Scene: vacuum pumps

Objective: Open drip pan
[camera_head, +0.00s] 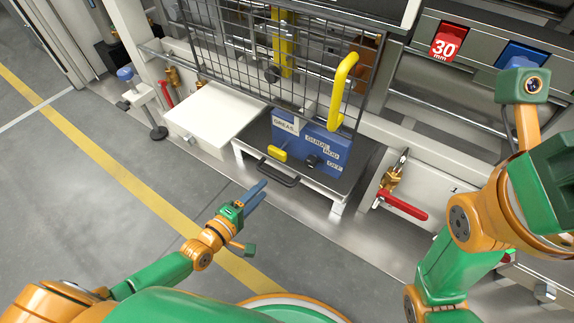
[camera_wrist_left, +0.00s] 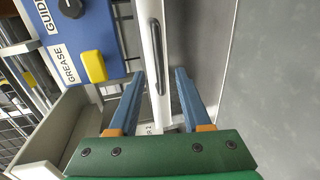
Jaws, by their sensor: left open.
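A low white-edged pan with a dark top (camera_head: 248,152) sits below the mesh guard; I take it to be the drip pan. Its dark bar handle (camera_head: 277,173) is on the front edge. In the left wrist view the handle (camera_wrist_left: 156,50) runs along the white front edge (camera_wrist_left: 143,30), lying beyond and roughly between the fingertips. My left gripper (camera_head: 260,190) is open and empty, just in front of the handle in the head view. Its two blue fingers (camera_wrist_left: 159,76) are spread apart in the left wrist view. My right arm shows at the right, but its gripper is out of view.
A blue panel (camera_head: 312,143) with a yellow knob (camera_head: 277,153) and a black knob stands above the handle. A white box (camera_head: 215,112) is to the left. A red-handled valve (camera_head: 402,205) is to the right. The grey floor in front is clear.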

